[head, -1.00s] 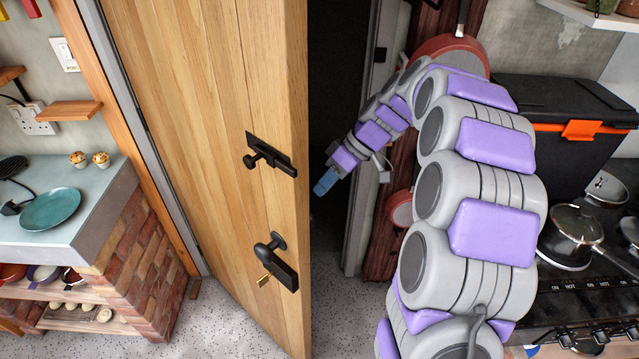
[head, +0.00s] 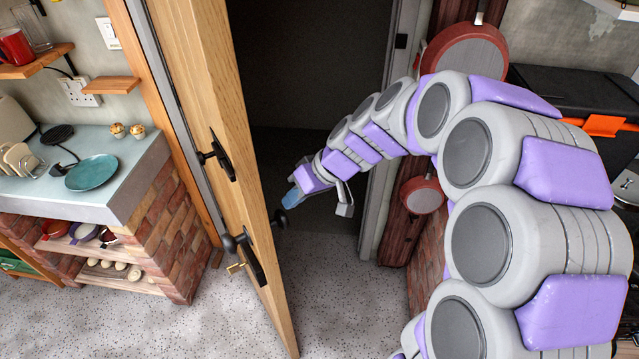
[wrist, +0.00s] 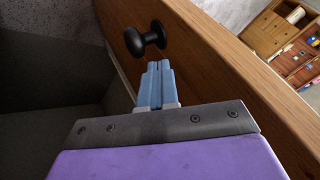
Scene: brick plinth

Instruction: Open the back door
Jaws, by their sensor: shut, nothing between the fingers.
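The wooden back door (head: 205,120) stands ajar, swung into the room from its frame at the left. On its near face are a black latch (head: 218,158) and a black handle (head: 243,248) with a brass key (head: 236,268). A black knob on the far side (head: 278,217) also shows in the wrist view (wrist: 146,40). My gripper (head: 293,198) reaches into the doorway beside the door's free edge, close to the far-side knob. Its blue fingers (wrist: 155,88) are together and empty, pointing toward the knob. Whether they touch the door is unclear.
A counter with a teal plate (head: 92,172) and a brick base (head: 185,235) stands left of the door. Red pans (head: 466,62) hang on a wooden post right of the opening. The speckled floor (head: 340,290) in front is clear.

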